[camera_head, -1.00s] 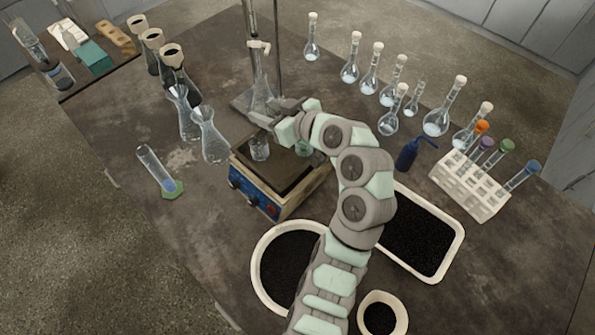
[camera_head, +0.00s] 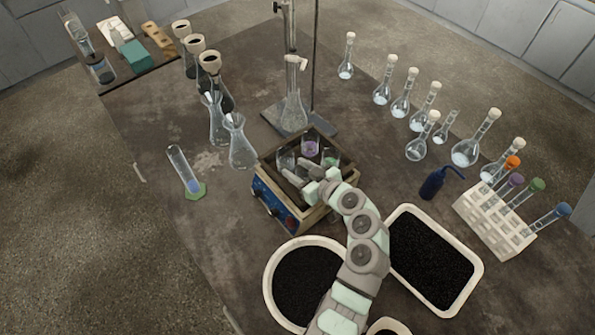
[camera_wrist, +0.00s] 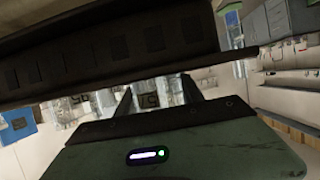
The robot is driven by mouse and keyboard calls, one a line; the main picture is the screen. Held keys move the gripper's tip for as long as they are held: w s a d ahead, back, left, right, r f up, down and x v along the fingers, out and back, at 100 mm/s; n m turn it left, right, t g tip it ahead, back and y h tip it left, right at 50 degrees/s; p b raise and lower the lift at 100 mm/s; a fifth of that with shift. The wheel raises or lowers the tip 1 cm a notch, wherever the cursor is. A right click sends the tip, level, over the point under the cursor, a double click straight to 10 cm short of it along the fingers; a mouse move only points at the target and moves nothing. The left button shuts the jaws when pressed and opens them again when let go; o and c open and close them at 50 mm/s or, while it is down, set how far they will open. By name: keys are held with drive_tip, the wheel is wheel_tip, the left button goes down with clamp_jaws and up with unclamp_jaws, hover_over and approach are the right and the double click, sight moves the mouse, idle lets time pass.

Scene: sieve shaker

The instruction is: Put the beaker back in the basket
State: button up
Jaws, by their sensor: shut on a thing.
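The wooden-sided basket (camera_head: 312,218) sits on top of a blue-fronted shaker. Inside it I see a clear beaker (camera_head: 285,159), a beaker with purple contents (camera_head: 310,149) and one with green contents (camera_head: 332,157). My gripper (camera_head: 298,172) is low over the front left part of the basket, partly hiding its inside. In the wrist view it is shut on a clear beaker with dark markings (camera_wrist: 149,101), between the two dark fingers. In the head view the fingers largely hide the held beaker, and I cannot tell whether it touches the basket floor.
A stand with a clamped flask (camera_head: 292,108) is just behind the basket. Conical flasks (camera_head: 240,150) stand close on its left. Trays of black grains (camera_head: 432,255) lie in front and right, with a blue wash bottle (camera_head: 436,184) and a tube rack (camera_head: 492,222) beyond.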

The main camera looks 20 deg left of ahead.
drive_tip(key=shift+f, duration=0.7)
drive_tip(key=shift+f+b, duration=0.15)
drive_tip(key=shift+b, duration=0.15)
drive_tip(key=o, duration=1.1)
drive_tip(key=shift+o, duration=0.2)
drive_tip(key=shift+r+p, duration=0.35)
drive_tip(key=shift+p, duration=0.1)
drive_tip(key=v, duration=0.3)
drive_tip(key=b+v, duration=0.1)
drive_tip(key=v, duration=0.6)
drive_tip(key=shift+s+d+f+b, duration=0.1)
drive_tip(key=shift+s+d+b, duration=0.15)
drive_tip(key=shift+d+b, duration=0.2)
drive_tip(key=shift+s+d+r, duration=0.25)
drive_tip(key=shift+s+d, duration=0.05)
drive_tip(key=shift+d, duration=0.1)
